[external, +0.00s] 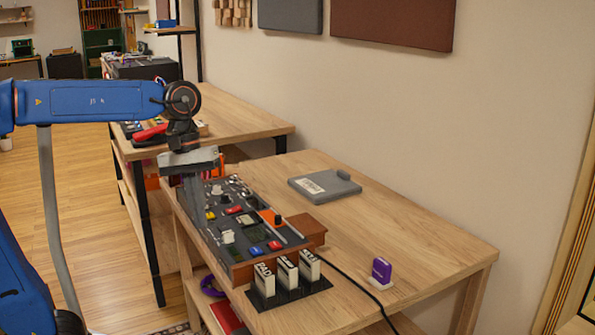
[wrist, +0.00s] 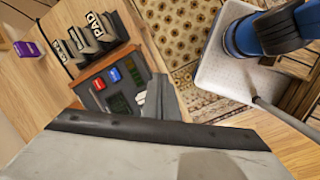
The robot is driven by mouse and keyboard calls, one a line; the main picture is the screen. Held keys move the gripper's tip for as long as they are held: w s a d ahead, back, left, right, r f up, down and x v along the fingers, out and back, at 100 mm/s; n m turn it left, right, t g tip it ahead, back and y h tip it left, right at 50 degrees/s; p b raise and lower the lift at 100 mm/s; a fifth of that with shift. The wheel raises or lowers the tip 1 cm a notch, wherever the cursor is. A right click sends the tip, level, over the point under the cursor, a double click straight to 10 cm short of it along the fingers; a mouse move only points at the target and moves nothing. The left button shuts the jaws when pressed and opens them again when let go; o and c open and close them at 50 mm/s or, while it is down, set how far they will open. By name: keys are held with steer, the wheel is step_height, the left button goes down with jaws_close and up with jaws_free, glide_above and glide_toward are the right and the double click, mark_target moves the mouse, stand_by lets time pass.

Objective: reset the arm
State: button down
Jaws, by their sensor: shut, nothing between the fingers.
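My blue arm (external: 85,100) reaches in from the left in the external view. My gripper (external: 190,185) hangs down from its end, over the left end of the control panel (external: 250,225). The panel is dark, with knobs and red and blue buttons, and has wood-coloured sides. In the wrist view my gripper (wrist: 165,98) is shut and empty, with part of the panel (wrist: 118,85) beyond it. I cannot tell whether the fingertips touch the panel. The gripper body hides much of the panel in the wrist view.
A second table (external: 235,120) stands behind. The table's right part is mostly clear.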

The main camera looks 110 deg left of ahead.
steer(key=s+d+f+m+t, duration=0.1)
steer(key=s+d+f+m, duration=0.1)
steer(key=d+f+m, duration=0.2)
steer(key=s+d+f+m+y, duration=0.1)
steer(key=s+d+f+m, duration=0.2)
steer(key=d+m, duration=0.6)
steer(key=s+d+f+m+t, duration=0.1)
steer(key=s+d+f+m, duration=0.2)
steer(key=d+f+m, duration=0.3)
steer(key=d, duration=0.5)
steer(key=shift+s+f+m+t+y, duration=0.2)
steer(key=shift+f+m+t+y, duration=0.1)
steer(key=shift+m+y, duration=0.1)
steer(key=shift+r, duration=0.1)
stand_by(0.6)
